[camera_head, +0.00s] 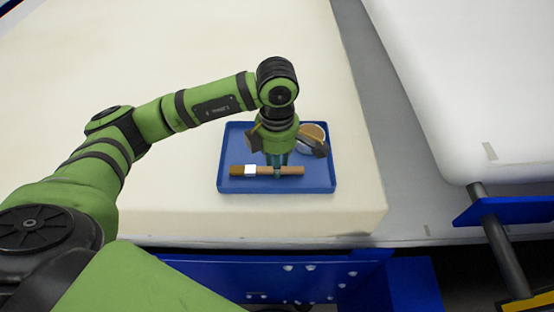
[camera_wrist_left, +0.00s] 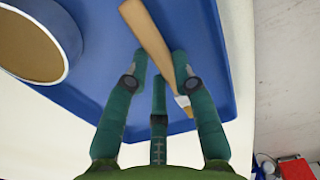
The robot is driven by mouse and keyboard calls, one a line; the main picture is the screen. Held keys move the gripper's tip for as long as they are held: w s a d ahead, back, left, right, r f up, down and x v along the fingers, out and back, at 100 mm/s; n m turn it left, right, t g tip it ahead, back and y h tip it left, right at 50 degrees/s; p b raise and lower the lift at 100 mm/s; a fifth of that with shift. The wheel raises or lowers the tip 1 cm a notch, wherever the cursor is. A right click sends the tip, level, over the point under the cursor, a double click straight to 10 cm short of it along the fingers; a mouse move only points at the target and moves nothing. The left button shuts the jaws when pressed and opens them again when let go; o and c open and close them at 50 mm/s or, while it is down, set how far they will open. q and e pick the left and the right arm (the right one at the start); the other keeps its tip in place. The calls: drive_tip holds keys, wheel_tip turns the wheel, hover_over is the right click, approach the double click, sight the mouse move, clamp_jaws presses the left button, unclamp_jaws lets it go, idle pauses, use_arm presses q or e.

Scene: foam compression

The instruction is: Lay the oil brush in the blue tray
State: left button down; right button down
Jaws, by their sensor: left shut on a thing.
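The oil brush (camera_head: 290,170) lies level across the front part of the blue tray (camera_head: 320,184), bristles to the left, wooden handle to the right. Its white band sits near the bristles. My left gripper (camera_head: 277,167) points down over the tray with its fingers around the handle, shut on it. In the left wrist view the brush handle (camera_wrist_left: 146,32) runs between the teal fingers (camera_wrist_left: 160,70), with the blue tray (camera_wrist_left: 205,40) behind. I cannot tell whether the brush touches the tray floor. My right gripper is not in view.
A round white container with tan contents (camera_head: 313,132) stands at the tray's back right, partly hidden by my gripper; it also shows in the wrist view (camera_wrist_left: 30,42). The tray rests near the front edge of a cream foam block (camera_head: 180,60). A white block (camera_head: 470,80) stands right.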

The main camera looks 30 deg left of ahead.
use_arm(q)
drive_tip(key=shift+f, duration=0.25)
drive_tip(key=c, duration=0.9)
unclamp_jaws()
drive_tip(key=shift+c, duration=0.2)
wheel_tip(320, 180, up, 12)
